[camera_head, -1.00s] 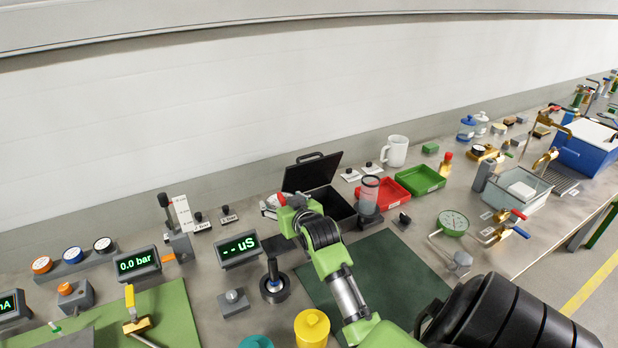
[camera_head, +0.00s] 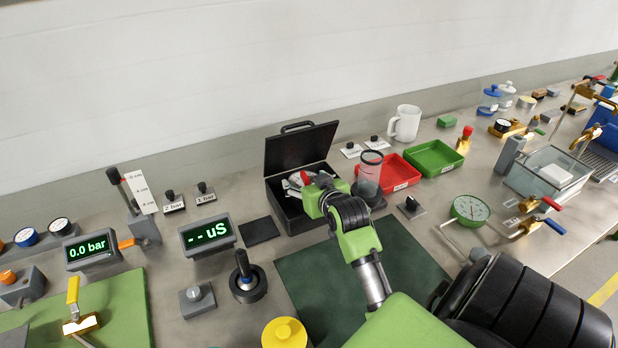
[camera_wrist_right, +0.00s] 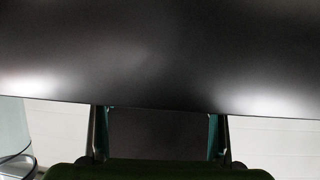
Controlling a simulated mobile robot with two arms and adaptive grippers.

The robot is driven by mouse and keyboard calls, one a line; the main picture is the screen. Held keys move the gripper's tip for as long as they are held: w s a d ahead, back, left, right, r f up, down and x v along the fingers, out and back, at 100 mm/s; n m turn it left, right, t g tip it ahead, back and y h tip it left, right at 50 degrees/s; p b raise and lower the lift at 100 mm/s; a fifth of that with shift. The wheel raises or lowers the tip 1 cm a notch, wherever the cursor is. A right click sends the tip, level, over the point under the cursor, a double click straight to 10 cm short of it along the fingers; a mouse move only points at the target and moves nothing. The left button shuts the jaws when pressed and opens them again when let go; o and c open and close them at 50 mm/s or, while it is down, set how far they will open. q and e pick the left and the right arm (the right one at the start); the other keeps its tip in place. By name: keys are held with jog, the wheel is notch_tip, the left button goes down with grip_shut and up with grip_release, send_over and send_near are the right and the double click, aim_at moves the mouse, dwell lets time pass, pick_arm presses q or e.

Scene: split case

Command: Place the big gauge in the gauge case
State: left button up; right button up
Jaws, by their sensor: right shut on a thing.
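The gauge case (camera_head: 282,208) is a black box in the middle of the head view, with its lid (camera_head: 302,147) raised at the back. My right gripper (camera_head: 306,186) is over the case opening and shut on the big gauge (camera_head: 294,183). Only a pale part of the gauge shows beside a red bit, and the arm hides the rest. In the right wrist view, something dark sits between the two fingers (camera_wrist_right: 160,135), and a broad black surface fills the top. I cannot tell whether the gauge touches the case. My left gripper is not in view.
The uS display (camera_head: 207,233) and a black pad (camera_head: 259,231) lie left. A dark green mat (camera_head: 303,282) lies in front.

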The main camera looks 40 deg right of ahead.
jog(key=shift+a+r, duration=0.2)
jog(key=shift+r, duration=0.1)
jog(key=shift+s+a+r, duration=0.1)
jog(key=shift+a+r, duration=0.1)
jog(key=shift+a, duration=0.1)
jog(key=shift+s+a+f, duration=0.1)
jog(key=shift+f, duration=0.3)
jog(key=shift+d+f, duration=0.2)
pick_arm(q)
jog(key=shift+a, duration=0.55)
pick_arm(e)
jog(key=shift+a, duration=0.1)
